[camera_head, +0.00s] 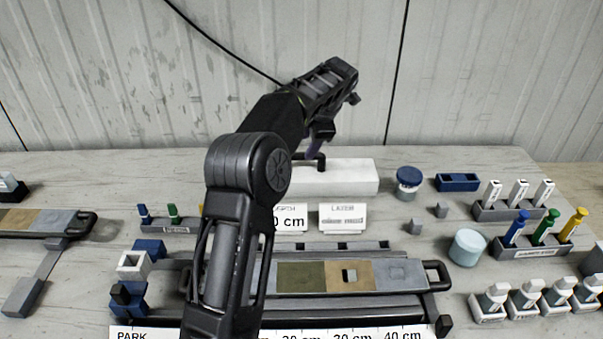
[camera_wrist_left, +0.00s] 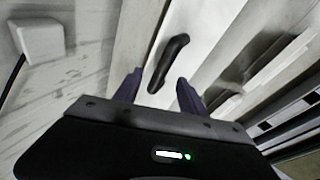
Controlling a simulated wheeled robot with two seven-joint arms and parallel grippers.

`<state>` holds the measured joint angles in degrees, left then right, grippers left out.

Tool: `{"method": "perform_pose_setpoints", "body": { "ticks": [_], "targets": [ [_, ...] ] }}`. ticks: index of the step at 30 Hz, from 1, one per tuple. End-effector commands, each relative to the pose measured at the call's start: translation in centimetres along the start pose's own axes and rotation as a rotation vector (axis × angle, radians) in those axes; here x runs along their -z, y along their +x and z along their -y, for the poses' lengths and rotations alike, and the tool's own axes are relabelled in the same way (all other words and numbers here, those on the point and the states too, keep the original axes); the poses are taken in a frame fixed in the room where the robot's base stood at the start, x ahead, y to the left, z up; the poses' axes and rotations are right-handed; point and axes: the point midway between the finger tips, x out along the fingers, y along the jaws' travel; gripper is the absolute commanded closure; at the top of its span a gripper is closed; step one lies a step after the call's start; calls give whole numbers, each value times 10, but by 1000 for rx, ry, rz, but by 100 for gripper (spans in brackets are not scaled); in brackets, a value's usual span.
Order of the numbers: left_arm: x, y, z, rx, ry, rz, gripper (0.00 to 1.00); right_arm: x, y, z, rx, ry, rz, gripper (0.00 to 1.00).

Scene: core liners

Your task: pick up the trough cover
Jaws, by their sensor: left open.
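The trough cover (camera_head: 345,178) is a long white block with a black handle on top, lying at the back of the table near the wall. Its left part is hidden behind my left arm. My left gripper (camera_head: 321,141) is above the handle end of the cover, pointing down. In the left wrist view, the black handle (camera_wrist_left: 168,63) shows just beyond and between the two open fingertips (camera_wrist_left: 159,84). The fingers do not visibly grip it. The pale cover surface (camera_wrist_left: 196,28) lies under them. My right gripper is not in view.
Two white label cards (camera_head: 342,217) stand in front of the cover. A core tray (camera_head: 436,272) with a black handle lies nearer. A blue-lidded jar (camera_head: 408,180), a blue box (camera_head: 457,182), bottles and marker racks stand right. The corrugated wall (camera_head: 480,80) is close behind.

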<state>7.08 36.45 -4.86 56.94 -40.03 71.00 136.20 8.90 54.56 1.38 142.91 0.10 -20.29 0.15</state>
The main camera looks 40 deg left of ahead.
Motion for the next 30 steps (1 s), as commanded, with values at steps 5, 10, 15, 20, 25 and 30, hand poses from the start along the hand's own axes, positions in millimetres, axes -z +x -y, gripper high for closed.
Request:
{"method": "perform_pose_setpoints", "body": {
  "ticks": [5, 10, 15, 20, 25, 30],
  "targets": [
    [0, 17, 0, 1, 0, -1, 51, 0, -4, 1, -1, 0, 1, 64],
    [0, 19, 0, 0, 0, 1, 51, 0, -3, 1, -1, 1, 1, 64],
    [0, 21, 0, 0, 0, 0, 51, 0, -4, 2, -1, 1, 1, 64],
    [2, 36, 1, 4, 1, -2, 51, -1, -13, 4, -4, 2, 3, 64],
    [2, 61, 2, 2, 0, -1, 51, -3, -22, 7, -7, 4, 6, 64],
    [1, 71, 2, 0, 0, 1, 51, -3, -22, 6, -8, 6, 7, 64]
  ]
}}
